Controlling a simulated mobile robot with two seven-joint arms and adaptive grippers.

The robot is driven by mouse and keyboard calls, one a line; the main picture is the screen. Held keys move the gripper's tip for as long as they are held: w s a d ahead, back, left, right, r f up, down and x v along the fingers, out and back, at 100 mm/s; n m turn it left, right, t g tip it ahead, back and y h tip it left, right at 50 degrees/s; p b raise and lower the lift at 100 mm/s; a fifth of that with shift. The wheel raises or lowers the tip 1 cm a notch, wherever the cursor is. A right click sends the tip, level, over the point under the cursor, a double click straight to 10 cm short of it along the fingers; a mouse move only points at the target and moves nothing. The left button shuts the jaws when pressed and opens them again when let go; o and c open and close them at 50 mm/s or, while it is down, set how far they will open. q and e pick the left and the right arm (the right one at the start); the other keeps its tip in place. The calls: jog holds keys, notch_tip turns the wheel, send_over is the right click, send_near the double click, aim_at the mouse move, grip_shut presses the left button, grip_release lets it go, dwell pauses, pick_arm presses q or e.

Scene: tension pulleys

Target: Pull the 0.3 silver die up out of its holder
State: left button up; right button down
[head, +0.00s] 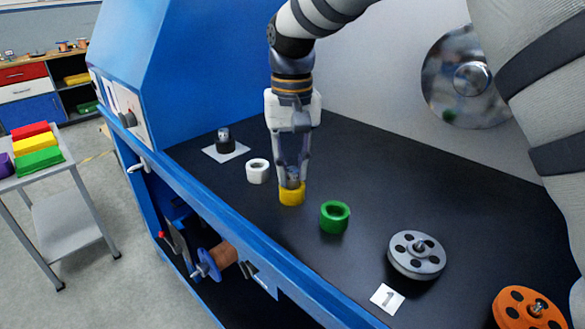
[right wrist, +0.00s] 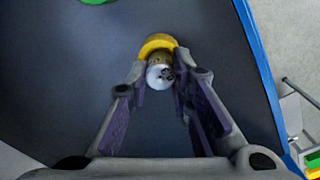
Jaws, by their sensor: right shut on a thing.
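The silver die (right wrist: 158,76) shows in the right wrist view between my right fingertips, with its round face toward the camera. The yellow holder (head: 291,198) stands on the black worktop, and its ring also shows behind the die in the right wrist view (right wrist: 157,42). In the head view my right gripper (head: 291,177) points down directly over the yellow holder and is shut on the die. The fingers mostly hide the die there, and I cannot tell how deep it sits in the holder. My left gripper is not in view.
A white holder (head: 258,171) and a green holder (head: 334,217) stand on either side of the yellow one. A dark piece (head: 225,143) sits on a white plate behind. Grey (head: 417,255) and orange (head: 527,310) pulleys lie to the right.

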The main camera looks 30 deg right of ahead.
jog(key=shift+r, duration=1.1)
jog(key=shift+r+p, duration=0.35)
jog(key=shift+r, duration=1.7)
jog(key=shift+f, duration=0.1)
